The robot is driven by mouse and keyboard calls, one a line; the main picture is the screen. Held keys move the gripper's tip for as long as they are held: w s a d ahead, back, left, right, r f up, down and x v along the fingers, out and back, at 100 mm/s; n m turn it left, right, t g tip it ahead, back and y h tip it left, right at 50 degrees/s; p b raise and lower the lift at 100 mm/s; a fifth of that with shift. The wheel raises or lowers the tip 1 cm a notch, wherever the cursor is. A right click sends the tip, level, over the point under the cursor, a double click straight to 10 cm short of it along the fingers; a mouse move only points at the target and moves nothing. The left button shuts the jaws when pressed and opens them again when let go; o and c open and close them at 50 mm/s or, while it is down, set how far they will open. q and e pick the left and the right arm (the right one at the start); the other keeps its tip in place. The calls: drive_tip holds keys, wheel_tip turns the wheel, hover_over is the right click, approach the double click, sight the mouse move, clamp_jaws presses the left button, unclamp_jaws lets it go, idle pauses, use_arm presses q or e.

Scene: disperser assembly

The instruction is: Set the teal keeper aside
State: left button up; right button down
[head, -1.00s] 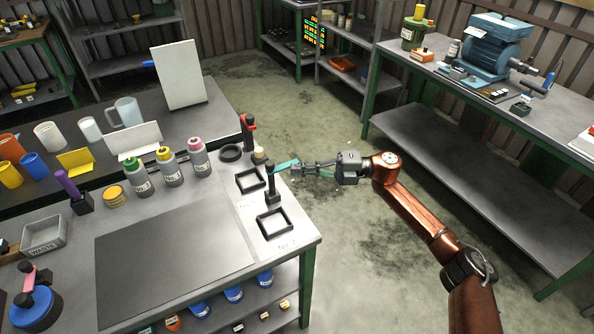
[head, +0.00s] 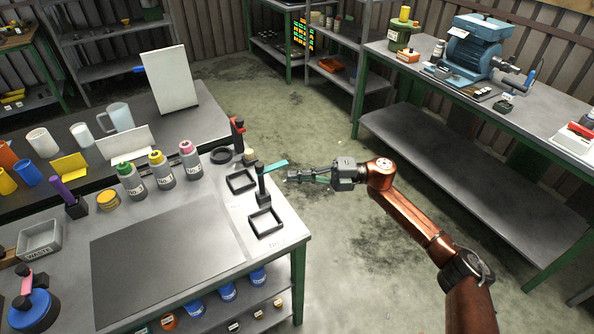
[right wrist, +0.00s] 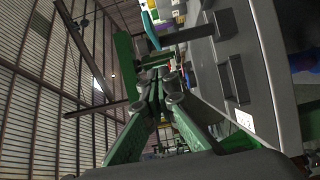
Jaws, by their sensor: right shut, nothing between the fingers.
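The teal keeper (head: 275,165) is a thin flat bar at the top of a dark upright post (head: 263,188) on the near bench. It sticks out to the right of the post, towards the bench's right edge. In the right wrist view the keeper (right wrist: 150,31) shows beyond the fingers, at the post's end. My right gripper (head: 290,177) is shut and empty, just right of the post and a little below the keeper in the picture. A gap shows between its fingertips (right wrist: 158,80) and the keeper. My left gripper is not in view.
Two black square frames (head: 265,233) (head: 241,171) lie near the post. A red-topped tool (head: 238,133) and a black ring (head: 222,155) stand behind. A dark mat (head: 165,250) is bare. Open floor separates this bench from the right bench (head: 470,150).

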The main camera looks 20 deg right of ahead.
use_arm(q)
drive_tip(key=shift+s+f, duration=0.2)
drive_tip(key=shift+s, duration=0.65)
use_arm(e)
drive_tip(key=w+v, duration=0.2)
drive_tip(key=v, duration=0.7)
drive_tip(key=shift+d, duration=0.6)
drive_tip(key=shift+s+f, duration=0.1)
